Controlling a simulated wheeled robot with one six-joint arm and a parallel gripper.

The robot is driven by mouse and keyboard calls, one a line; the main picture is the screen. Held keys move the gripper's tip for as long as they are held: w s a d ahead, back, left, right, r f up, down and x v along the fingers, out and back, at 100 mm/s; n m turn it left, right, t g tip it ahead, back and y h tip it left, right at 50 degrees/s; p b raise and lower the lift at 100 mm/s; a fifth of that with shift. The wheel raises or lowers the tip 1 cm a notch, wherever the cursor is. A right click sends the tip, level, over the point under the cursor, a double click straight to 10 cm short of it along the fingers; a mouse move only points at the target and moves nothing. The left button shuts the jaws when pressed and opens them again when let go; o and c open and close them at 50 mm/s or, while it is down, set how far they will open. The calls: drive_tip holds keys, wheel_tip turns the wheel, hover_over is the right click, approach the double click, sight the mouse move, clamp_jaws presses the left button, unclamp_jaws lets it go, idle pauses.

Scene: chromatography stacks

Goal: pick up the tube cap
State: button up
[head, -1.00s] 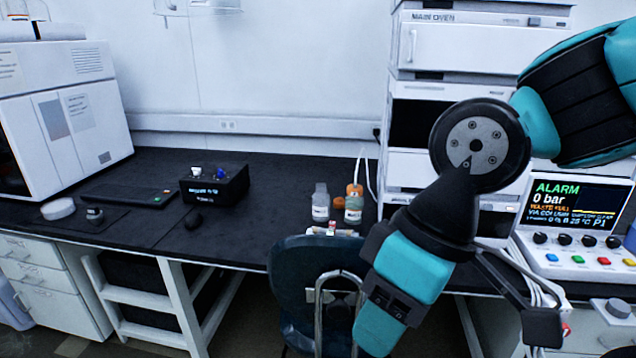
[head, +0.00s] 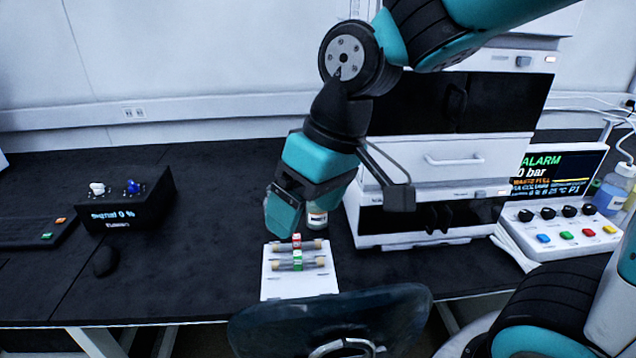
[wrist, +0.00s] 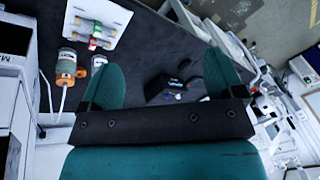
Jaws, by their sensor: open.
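I cannot pick out a tube cap for certain. A white plate (head: 300,287) near the front edge of the bench bears two thin tubes (head: 296,264) with beige ends and red and green bands. The plate also shows at the top left of the wrist view (wrist: 92,12). My gripper (head: 285,214) hangs just behind and above the plate in the head view. In the wrist view my gripper (wrist: 160,72) has its two teal fingers wide apart, with nothing between them. A finger is partly hidden in the head view.
A bottle (head: 317,217) stands close behind my gripper. A black box (head: 128,210) with white and blue knobs stands left, beside a dark mouse-like object (head: 105,261). A chair (head: 330,320) stands before the bench. White instrument stacks (head: 440,165) rise at right. Bench between box and plate is clear.

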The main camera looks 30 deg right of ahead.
drive_tip(key=w+d+f+m+t+h+b, duration=0.1)
drive_tip(key=w+d+f+m+h, duration=0.1)
drive_tip(key=w+d, duration=0.55)
drive_tip(key=w+d+f+m+t+h, duration=0.1)
drive_tip(key=w+d+f+m, duration=0.2)
drive_tip(key=w, duration=0.7)
drive_tip(key=w+d+f+m+t+h+b, duration=0.1)
drive_tip(key=w+d+f+m+h, duration=0.1)
drive_tip(key=w+d, duration=0.6)
drive_tip(key=shift+m, duration=0.3)
drive_tip(key=x, duration=0.3)
drive_tip(key=p+x, duration=0.1)
drive_tip(key=x, duration=0.3)
drive_tip(key=w+a+x, duration=0.1)
drive_tip(key=x, duration=0.2)
drive_tip(key=shift+w+f, duration=0.15)
drive_tip(key=shift+w, duration=0.05)
drive_tip(key=shift+p+x, duration=0.95)
drive_tip(key=shift+x, duration=2.15)
drive_tip(key=shift+c, duration=0.3)
drive_tip(key=c, duration=1)
